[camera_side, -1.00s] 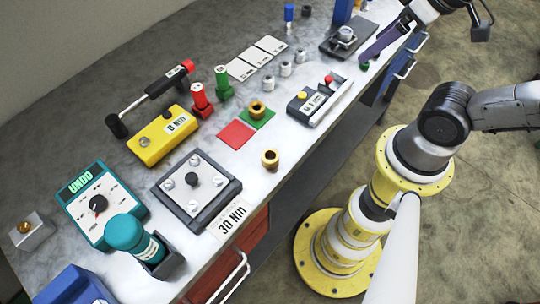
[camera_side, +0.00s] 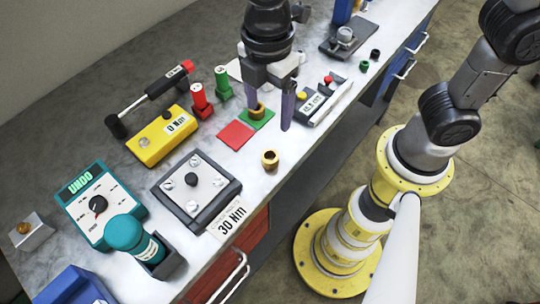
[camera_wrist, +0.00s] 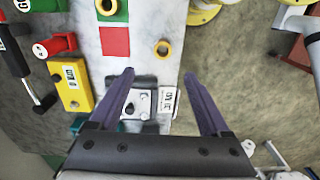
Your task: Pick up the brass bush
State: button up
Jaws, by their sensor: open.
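One brass bush (camera_side: 270,159) stands alone on the bare bench near its front edge. It also shows in the wrist view (camera_wrist: 163,48), beyond my fingertips and between their lines. A second brass bush (camera_side: 257,109) sits on the green pad (camera_side: 262,121) and shows at the top of the wrist view (camera_wrist: 106,6). My gripper (camera_side: 269,112) is open and empty, pointing down above the bench by the green pad. In the side view its left finger partly overlaps the bush on the pad; I cannot tell its exact height.
A red pad (camera_side: 236,134) lies beside the green one. A grey plate fixture (camera_side: 196,184), a yellow 0 Nm block (camera_side: 162,136) and red (camera_side: 200,104) and green (camera_side: 223,86) holders stand to the left. A grey fixture with coloured buttons (camera_side: 318,104) stands right of my gripper.

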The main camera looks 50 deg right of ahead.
aim_at(270, 153)
jog(key=f, duration=1.3)
jog(key=shift+s+a+f, duration=0.15)
jog(key=shift+s+f, duration=0.15)
jog(key=shift+f, duration=0.1)
grip_shut()
